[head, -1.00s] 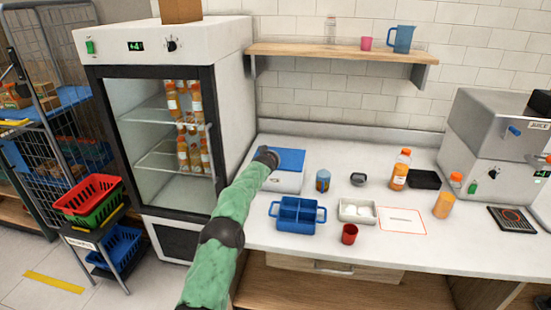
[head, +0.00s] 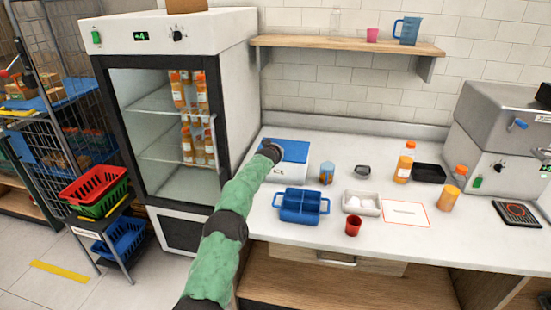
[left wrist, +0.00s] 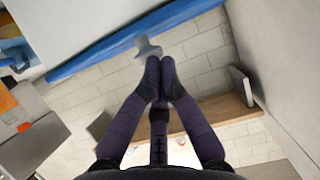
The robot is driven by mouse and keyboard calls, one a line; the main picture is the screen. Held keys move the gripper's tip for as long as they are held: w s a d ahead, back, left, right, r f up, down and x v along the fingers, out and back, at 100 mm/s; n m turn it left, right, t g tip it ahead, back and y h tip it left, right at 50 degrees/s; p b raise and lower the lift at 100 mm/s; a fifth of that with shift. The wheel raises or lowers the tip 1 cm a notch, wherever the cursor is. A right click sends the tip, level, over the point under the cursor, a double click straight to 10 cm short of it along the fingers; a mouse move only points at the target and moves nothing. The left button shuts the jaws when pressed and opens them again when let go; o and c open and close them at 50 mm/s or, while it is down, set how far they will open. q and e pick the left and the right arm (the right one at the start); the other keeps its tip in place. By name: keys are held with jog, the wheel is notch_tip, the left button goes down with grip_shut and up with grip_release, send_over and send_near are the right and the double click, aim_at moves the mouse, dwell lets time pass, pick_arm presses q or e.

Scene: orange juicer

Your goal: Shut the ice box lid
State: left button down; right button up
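The ice box (head: 288,172) is a white box with a blue lid (head: 292,150), standing on the counter right of the fridge. My right gripper is not in view.
The fridge (head: 165,130) stands left. A wooden shelf (head: 345,44) is above the counter.

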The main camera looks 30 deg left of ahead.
pick_arm(q)
notch_tip(320, 180, up, 4)
jog(key=s+d+f+b, duration=0.2)
jog(key=s+f+b, duration=0.2)
jog(key=s+f, duration=0.2)
jog(key=shift+s, duration=0.5)
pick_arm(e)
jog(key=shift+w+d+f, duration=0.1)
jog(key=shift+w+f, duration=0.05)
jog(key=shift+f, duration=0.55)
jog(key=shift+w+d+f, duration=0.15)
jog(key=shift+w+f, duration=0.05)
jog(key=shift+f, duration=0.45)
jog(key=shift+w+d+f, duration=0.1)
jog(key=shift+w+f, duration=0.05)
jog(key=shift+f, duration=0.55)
pick_arm(q)
jog(key=shift+f, duration=0.15)
